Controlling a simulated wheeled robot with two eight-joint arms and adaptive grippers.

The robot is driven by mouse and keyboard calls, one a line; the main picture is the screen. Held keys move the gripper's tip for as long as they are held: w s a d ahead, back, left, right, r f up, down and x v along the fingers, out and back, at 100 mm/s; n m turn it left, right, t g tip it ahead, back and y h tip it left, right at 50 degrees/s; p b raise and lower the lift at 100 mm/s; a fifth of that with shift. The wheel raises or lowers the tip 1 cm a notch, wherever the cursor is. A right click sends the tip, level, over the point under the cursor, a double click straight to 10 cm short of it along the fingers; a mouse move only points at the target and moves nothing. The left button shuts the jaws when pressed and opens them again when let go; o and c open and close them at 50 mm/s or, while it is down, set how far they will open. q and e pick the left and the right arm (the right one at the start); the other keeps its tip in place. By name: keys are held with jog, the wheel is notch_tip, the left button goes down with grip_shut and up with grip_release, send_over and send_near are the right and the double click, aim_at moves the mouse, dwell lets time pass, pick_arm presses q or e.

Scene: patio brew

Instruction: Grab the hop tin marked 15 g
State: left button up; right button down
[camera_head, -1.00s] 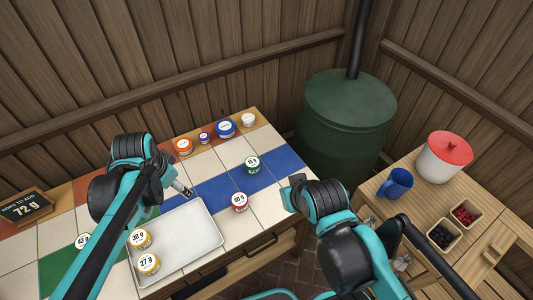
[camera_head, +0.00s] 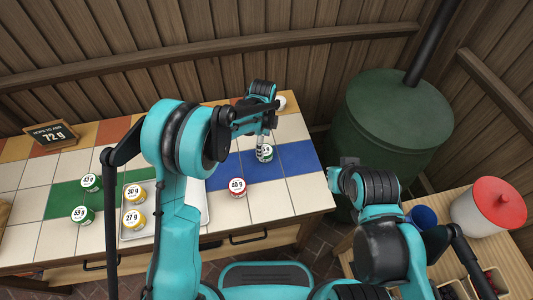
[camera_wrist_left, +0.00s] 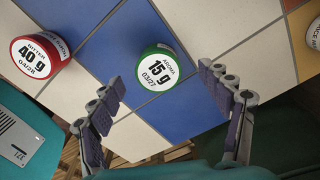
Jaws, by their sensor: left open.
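The hop tin marked 15 g (camera_wrist_left: 158,68) has a green rim and a white label. It stands upright on blue tiles in the left wrist view. In the head view, the tin (camera_head: 268,151) is partly hidden by my left gripper. My left gripper (camera_head: 263,148) is over the tin, pointing down. In the left wrist view its fingers (camera_wrist_left: 168,88) are spread wide with nothing between their pads; the tin shows beyond the tips. My right gripper (camera_head: 347,163) is at the table's right side, and its fingers are too unclear to read.
A red 40 g tin (camera_head: 237,187) stands left of the 15 g tin. Yellow tins marked 30 g (camera_head: 135,193) and 27 g (camera_head: 134,219) are on a white tray (camera_head: 142,233). Green 43 g (camera_head: 91,183) and 59 g (camera_head: 82,215) tins stand left. A chalkboard (camera_head: 51,136) reads 72 g.

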aim_at(265, 150)
pick_arm(q)
jog(key=f, duration=0.1)
jog(key=f+b, duration=0.1)
jog(key=f, duration=0.2)
jog(key=shift+s+d+b, duration=0.25)
jog(key=shift+b, duration=0.15)
jog(key=shift+f, duration=0.45)
jog(key=shift+r, duration=0.1)
jog(key=shift+c, duration=1.2)
jog(key=c, duration=0.9)
